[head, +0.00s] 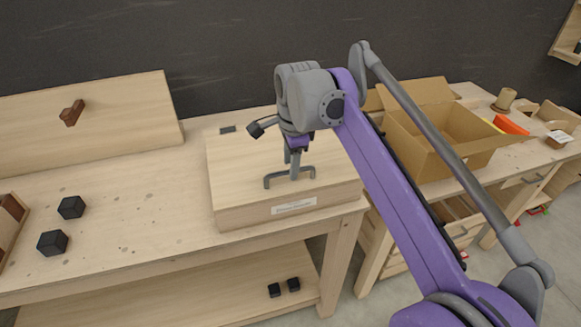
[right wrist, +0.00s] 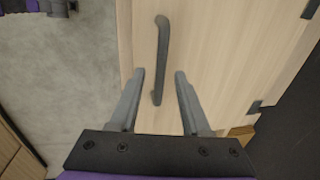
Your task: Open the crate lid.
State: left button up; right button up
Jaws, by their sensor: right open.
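The crate (head: 240,214) is a pale wooden box with a white label on its front, on the workbench. Its lid (head: 232,165) lies flat and closed on top. A grey bar handle (head: 270,181) stands on the lid near the front edge. My right gripper (head: 296,172) points down at the handle, open, and hides part of it. In the right wrist view, the handle (right wrist: 161,50) runs lengthwise between and beyond the two open fingers (right wrist: 160,73); contact cannot be told. Dark hinges (right wrist: 256,107) show at the lid's far edge. My left gripper is out of view.
A wooden panel (head: 90,125) with a brown handle stands at the back left. Two black cubes (head: 53,242) sit on the bench (head: 140,210) at left. An open cardboard box (head: 440,150) stands close on the right.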

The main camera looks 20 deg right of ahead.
jog(key=shift+w+f, duration=0.1)
jog(key=shift+f, duration=0.4)
grip_shut()
dwell(1.2)
